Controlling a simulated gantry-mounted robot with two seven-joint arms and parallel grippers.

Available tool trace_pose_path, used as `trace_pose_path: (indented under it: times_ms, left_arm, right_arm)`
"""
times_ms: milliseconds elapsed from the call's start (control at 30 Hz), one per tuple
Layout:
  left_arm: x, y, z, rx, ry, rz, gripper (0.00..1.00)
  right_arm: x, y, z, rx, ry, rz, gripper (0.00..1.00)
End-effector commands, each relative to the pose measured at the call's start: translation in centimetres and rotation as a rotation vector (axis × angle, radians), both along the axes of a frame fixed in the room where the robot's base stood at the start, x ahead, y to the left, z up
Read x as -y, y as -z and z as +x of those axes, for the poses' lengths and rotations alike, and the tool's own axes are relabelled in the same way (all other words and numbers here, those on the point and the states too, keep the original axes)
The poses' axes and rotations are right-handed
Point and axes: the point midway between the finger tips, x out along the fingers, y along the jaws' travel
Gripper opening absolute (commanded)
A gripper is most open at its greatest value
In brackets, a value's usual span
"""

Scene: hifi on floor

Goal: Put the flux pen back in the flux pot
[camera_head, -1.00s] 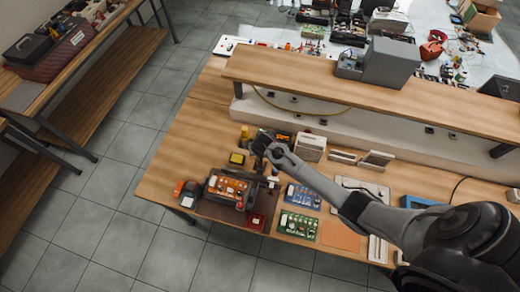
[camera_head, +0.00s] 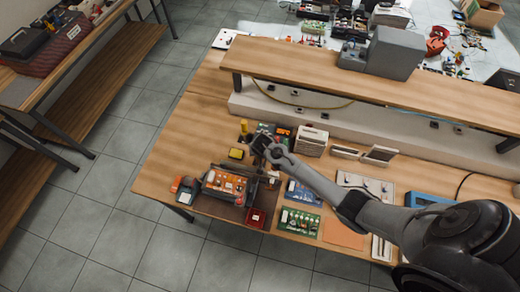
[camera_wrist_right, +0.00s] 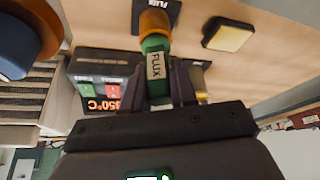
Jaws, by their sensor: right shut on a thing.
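My right gripper (camera_wrist_right: 160,95) is shut on the flux pen (camera_wrist_right: 157,60), a green tube with a FLUX label and an orange end pointing away from the gripper. A dark piece marked FLUX (camera_wrist_right: 145,4), probably the flux pot, is cut off at the top of the wrist view. The pen's orange end overlaps it in the picture; I cannot tell whether they touch. My left gripper is not in view.
A yellow sponge in a dark tray (camera_wrist_right: 228,37) lies beside the pen. A dark station with a lit display (camera_wrist_right: 105,95) stands close to the gripper. A raised shelf (camera_head: 360,88) spans the back.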

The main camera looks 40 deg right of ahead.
Motion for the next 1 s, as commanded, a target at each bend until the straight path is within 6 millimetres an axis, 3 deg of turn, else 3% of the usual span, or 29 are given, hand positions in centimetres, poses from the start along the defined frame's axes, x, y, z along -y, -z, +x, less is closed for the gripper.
trace_pose_path:
  times_ms: [200, 233, 400, 600, 800, 1000]
  left_arm:
    - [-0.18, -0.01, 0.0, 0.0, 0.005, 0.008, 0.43]
    - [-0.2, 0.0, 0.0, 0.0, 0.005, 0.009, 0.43]
    - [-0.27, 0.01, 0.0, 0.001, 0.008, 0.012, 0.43]
    - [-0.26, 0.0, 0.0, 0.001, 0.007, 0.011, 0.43]
    - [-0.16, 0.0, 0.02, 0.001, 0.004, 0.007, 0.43]
    - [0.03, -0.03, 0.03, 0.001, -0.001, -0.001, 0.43]
  right_arm:
    - [-0.01, -0.03, 0.03, 0.001, 0.0, -0.001, 0.03]
    - [-0.01, -0.03, 0.03, 0.001, 0.0, -0.001, 0.3]
    - [-0.01, -0.03, 0.02, 0.001, 0.0, -0.001, 0.56]
    - [0.0, -0.02, 0.02, 0.0, 0.0, 0.0, 0.57]
    - [0.0, 0.0, 0.0, 0.0, 0.0, 0.0, 0.86]
    - [0.01, 0.0, -0.01, 0.0, 0.0, 0.0, 0.86]
